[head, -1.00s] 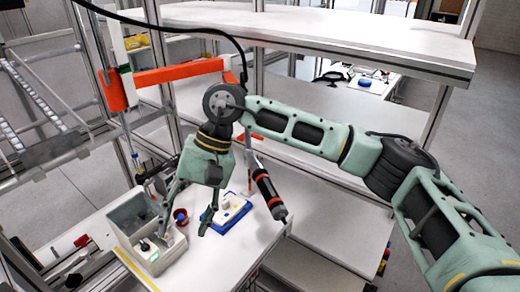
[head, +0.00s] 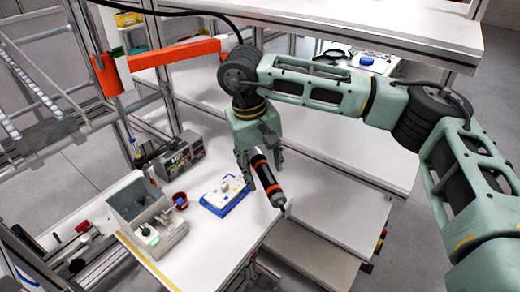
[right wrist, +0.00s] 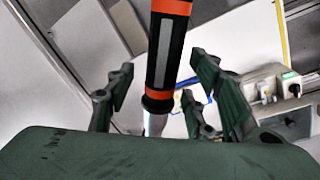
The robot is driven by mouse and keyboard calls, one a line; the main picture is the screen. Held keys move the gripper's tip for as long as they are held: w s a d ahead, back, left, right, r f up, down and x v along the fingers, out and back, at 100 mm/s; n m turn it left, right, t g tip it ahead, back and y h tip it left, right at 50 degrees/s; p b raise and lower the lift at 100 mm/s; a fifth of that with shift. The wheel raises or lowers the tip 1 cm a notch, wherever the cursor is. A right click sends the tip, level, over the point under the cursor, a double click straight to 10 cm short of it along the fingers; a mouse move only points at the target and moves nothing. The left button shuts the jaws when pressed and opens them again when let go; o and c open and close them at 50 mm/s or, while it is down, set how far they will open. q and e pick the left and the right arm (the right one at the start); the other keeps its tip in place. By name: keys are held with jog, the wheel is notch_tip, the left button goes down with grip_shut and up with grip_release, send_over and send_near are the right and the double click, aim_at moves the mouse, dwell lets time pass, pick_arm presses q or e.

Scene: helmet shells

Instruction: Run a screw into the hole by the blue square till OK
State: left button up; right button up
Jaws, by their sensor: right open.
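My right gripper (head: 262,168) is open around the black and orange screwdriver (head: 266,178), which hangs tilted above the table's right edge. In the right wrist view the screwdriver (right wrist: 166,50) stands between the spread fingers of the gripper (right wrist: 160,85). A white part (head: 227,187) lies on a blue-edged tray (head: 232,207) on the table, left of the gripper. The blue square and the hole are too small to make out. No screw can be told apart. My left gripper is not in view.
A dark box with a display (head: 180,156) stands behind. An orange beam (head: 175,54) crosses above. The table's front right (head: 215,250) is clear.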

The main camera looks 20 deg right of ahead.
aim_at(264, 187)
jog(key=shift+f, duration=0.55)
grip_shut()
dwell(0.7)
jog(key=shift+s+a+b, duration=0.2)
jog(key=shift+s+b, duration=0.05)
jog(key=shift+s, duration=0.65)
jog(key=shift+s+a+b, duration=0.2)
jog(key=shift+s, duration=0.75)
jog(key=shift+s+a+b, duration=0.2)
jog(key=shift+s+b, duration=0.05)
jog(key=shift+s, duration=0.65)
jog(key=shift+s+a, duration=0.1)
jog(key=shift+s, duration=0.6)
